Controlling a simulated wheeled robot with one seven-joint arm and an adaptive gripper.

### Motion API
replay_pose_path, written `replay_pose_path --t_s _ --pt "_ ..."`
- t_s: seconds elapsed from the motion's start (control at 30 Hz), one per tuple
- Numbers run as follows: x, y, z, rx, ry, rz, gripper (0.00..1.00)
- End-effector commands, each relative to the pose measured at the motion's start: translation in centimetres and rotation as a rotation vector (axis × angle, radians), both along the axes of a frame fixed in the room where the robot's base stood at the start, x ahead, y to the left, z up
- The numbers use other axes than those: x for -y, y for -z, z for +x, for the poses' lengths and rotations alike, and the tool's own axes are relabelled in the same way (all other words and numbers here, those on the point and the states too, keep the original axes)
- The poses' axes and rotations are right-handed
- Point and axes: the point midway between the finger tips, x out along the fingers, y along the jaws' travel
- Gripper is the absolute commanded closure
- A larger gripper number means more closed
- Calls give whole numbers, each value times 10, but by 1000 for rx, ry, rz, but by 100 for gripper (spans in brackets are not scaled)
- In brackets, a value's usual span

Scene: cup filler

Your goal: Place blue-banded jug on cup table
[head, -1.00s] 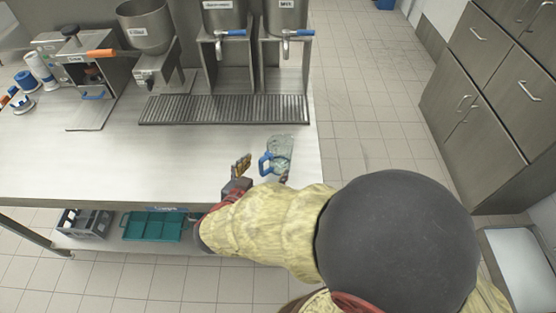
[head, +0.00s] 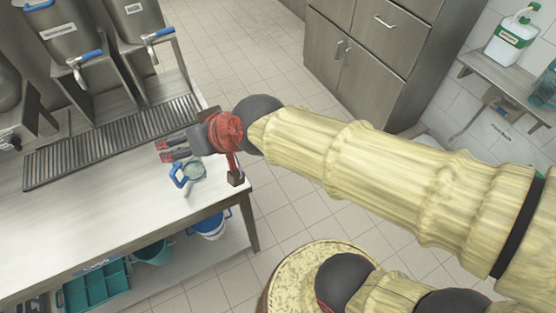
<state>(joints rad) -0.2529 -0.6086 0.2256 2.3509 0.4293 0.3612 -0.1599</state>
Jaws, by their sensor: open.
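The jug (head: 194,171) stands upright near the right end of the metal table (head: 120,209). It is clear, with a blue handle on its left side and blue at its rim. My gripper (head: 163,151) is open and empty. In the picture its fingers point left, just above and behind the jug, apart from the handle as far as I can tell. I cannot tell whether this metal table is the cup table.
A drip grate (head: 110,141) lies below two labelled dispensers with blue taps (head: 88,57). A teal crate (head: 97,287) and blue-and-white buckets (head: 210,226) sit under the table. Steel cabinets (head: 372,50) stand behind. The tiled floor right of the table is partly clear.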

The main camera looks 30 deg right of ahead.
Motion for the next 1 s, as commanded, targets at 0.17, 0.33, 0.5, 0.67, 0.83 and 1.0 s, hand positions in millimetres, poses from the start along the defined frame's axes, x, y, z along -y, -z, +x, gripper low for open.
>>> replay_pose_path --t_s 0.17,0.33,0.5,0.67,0.83,1.0 --pt "88 12 -76 -163 62 -182 20" --pt "135 20 -123 -269 134 -286 20" --pt "145 23 -134 -297 151 -309 20" --pt "144 22 -133 -296 149 -309 20" --pt "144 22 -133 -295 148 -308 20" --pt "144 22 -133 -295 148 -308 20"
